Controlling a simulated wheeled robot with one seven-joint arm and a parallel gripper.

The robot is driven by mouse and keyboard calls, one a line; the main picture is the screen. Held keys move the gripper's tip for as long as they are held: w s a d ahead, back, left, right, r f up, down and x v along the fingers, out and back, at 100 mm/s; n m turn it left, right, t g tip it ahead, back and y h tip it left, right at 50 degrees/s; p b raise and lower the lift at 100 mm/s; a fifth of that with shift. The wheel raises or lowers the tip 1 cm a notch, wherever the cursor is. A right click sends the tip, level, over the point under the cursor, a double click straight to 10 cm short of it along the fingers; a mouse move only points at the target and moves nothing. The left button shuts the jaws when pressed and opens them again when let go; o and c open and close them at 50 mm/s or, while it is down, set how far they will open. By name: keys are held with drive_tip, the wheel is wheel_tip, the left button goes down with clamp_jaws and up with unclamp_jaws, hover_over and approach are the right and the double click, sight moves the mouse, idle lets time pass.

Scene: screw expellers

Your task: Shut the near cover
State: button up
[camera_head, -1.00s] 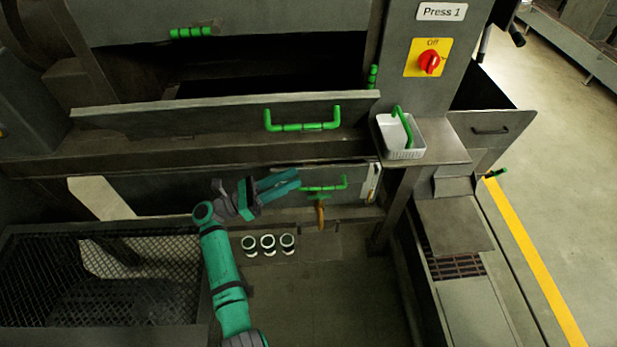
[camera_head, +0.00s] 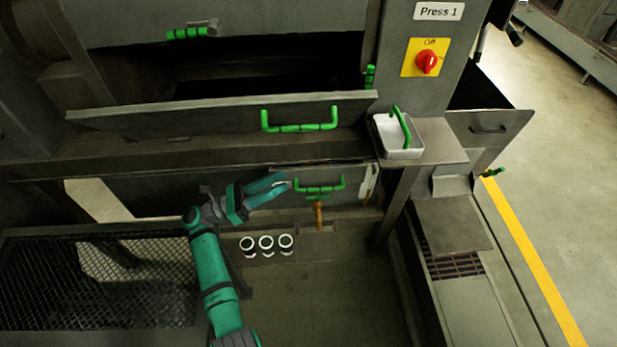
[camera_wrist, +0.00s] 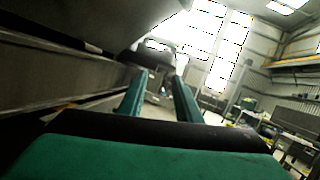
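A long grey cover (camera_head: 210,118) with a green bar handle (camera_head: 299,127) stands tilted outward below a dark opening on the press. A second green handle (camera_head: 320,188) sits on a lower panel, beneath the ledge. I cannot tell from the labels which one is the near cover. My gripper (camera_head: 283,185) is below the tilted cover, just left of the lower handle in the picture, and holds nothing visible. In the wrist view, its two teal fingers (camera_wrist: 160,80) stand apart with nothing between them. Neither handle can be made out in that view.
A white tray (camera_head: 404,153) with a green handle sits on the right ledge. Several white-rimmed cups (camera_head: 266,246) stand below my gripper. A mesh screen (camera_head: 100,280) is at left. A red switch (camera_head: 426,61) is on the press. An open floor aisle (camera_head: 575,170) lies right.

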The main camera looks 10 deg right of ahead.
drive_tip(key=v, duration=1)
drive_tip(key=shift+a, duration=0.4)
clamp_jaws()
drive_tip(key=n+t+y, duration=1.3)
drive_tip(key=t+y, duration=0.7)
drive_tip(key=t, duration=0.2)
approach(159, 112)
drive_tip(key=x, duration=0.6)
drive_tip(key=shift+w+r, duration=0.15)
